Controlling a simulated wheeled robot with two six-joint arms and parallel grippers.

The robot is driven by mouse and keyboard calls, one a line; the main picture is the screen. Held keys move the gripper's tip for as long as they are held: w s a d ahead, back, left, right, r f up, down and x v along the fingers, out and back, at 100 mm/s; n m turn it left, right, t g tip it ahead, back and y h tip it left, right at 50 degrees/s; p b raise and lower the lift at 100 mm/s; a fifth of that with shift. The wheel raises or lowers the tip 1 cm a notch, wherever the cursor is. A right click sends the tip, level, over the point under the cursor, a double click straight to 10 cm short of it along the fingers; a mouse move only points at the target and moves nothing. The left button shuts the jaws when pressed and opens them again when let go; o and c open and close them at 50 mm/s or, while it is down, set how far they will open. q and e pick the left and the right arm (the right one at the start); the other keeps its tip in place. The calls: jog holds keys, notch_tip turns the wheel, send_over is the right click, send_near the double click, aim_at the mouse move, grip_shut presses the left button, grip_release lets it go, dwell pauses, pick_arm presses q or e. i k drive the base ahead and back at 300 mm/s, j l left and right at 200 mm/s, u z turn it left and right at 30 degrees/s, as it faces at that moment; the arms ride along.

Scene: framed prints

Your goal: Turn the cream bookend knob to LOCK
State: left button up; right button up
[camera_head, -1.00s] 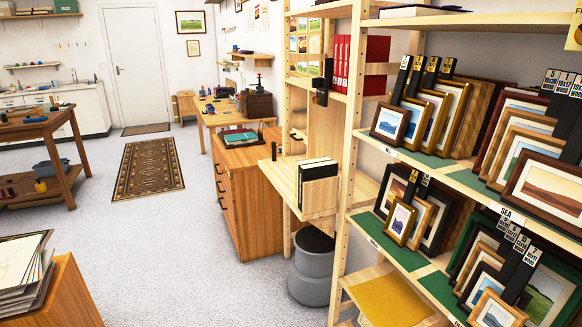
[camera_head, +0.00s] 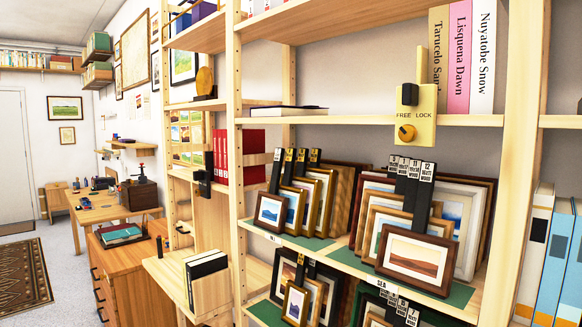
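The cream bookend (camera_head: 427,101) stands on the upper shelf at the right of the head view, to the left of several upright books. Its front plate carries the words FREE on the left and LOCK on the right. A round orange knob (camera_head: 406,133) sits below the words on the plate, with a dark mark on it whose exact direction is too small to read. A black block (camera_head: 409,94) is fixed higher on the bookend. Neither of my grippers shows in the head view.
Upright books (camera_head: 487,55) stand right of the bookend. Framed prints (camera_head: 416,258) with black label posts fill the green-lined shelf (camera_head: 345,258) below. A flat book (camera_head: 281,111) lies on the same board to the left. Open floor (camera_head: 66,262) shows at the lower left.

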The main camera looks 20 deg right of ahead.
aim_at(406, 133)
jog(key=z, duration=1.65)
